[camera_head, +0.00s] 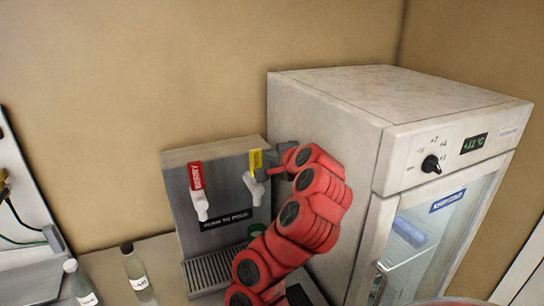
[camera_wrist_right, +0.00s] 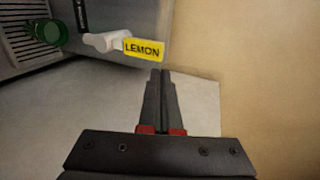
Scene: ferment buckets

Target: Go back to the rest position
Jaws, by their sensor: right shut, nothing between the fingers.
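My right gripper (camera_head: 275,172) is at the end of my red arm, close to the yellow-labelled tap of the dispenser. In the right wrist view its two dark fingers (camera_wrist_right: 160,76) are shut together with nothing between them. My left gripper is in neither view.
The grey dispenser (camera_head: 218,220) has a drip tray (camera_head: 209,270) and a red-labelled tap (camera_head: 201,205). A green object (camera_wrist_right: 47,31) is near the tray, partly hidden by my arm. A fridge (camera_head: 330,125) stands close right. Two bottles (camera_head: 134,268) (camera_head: 80,284) stand left.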

